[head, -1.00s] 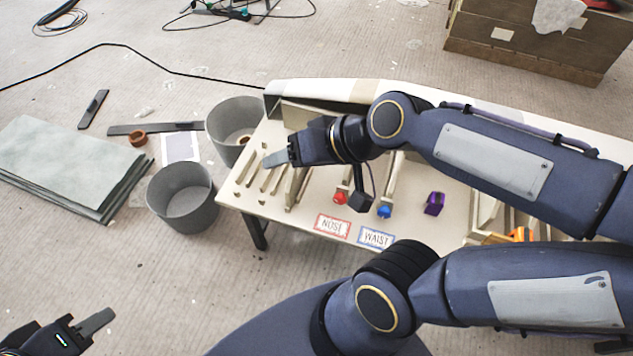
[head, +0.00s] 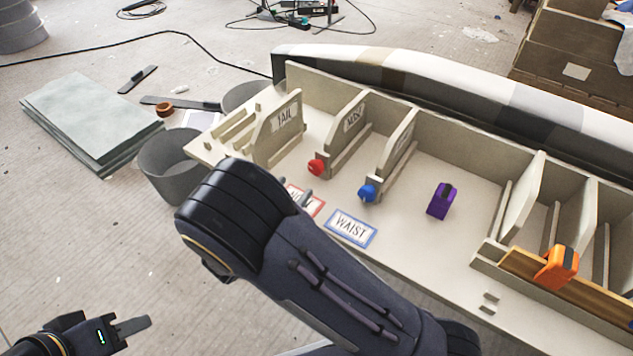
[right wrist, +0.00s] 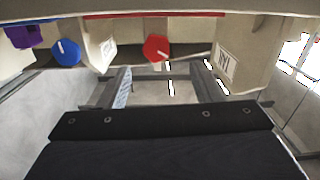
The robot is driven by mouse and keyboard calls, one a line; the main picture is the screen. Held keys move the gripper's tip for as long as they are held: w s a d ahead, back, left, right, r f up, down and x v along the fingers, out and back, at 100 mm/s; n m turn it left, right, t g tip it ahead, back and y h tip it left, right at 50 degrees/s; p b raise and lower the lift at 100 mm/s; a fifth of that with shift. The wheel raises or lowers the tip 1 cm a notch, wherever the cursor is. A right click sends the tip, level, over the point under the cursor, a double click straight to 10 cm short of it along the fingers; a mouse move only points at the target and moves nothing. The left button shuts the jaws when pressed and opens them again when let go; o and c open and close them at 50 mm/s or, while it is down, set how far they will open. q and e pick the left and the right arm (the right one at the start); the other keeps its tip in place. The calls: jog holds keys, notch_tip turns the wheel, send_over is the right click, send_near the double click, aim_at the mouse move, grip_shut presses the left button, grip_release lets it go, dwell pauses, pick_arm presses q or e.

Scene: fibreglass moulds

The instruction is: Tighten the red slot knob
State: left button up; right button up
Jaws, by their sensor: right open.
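The red knob (head: 316,167) sits at the front end of a slot in the pale fixture, by an upright labelled board (head: 345,128). In the right wrist view the red knob (right wrist: 156,47) shows just beyond and between my right gripper's spread fingers (right wrist: 162,85), apart from them. In the head view my right gripper (head: 296,191) is mostly hidden behind my arm; only its fingertips show, over the NOSE label (head: 317,206), in front of the knob. My left gripper (head: 140,325) is at the lower left, away from the fixture; its opening cannot be made out.
A blue knob (head: 368,193) is right of the red one, with a purple clamp (head: 441,200) and an orange clamp (head: 557,266) further right. The WAIST label (head: 351,228) is on the front edge. A grey bucket (head: 168,165) stands left of the fixture.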

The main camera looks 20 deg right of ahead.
aim_at(313, 170)
jog(key=shift+s+d+f+h, duration=0.1)
jog(key=shift+d+f+h, duration=0.05)
jog(key=shift+f+h, duration=0.15)
jog(key=b+x, duration=0.2)
jog(key=x, duration=0.4)
jog(key=shift+r, duration=0.1)
jog(key=shift+w+d+r, duration=0.1)
jog(key=shift+w+d, duration=0.35)
jog(key=shift+d, duration=0.15)
jog(key=c, duration=1)
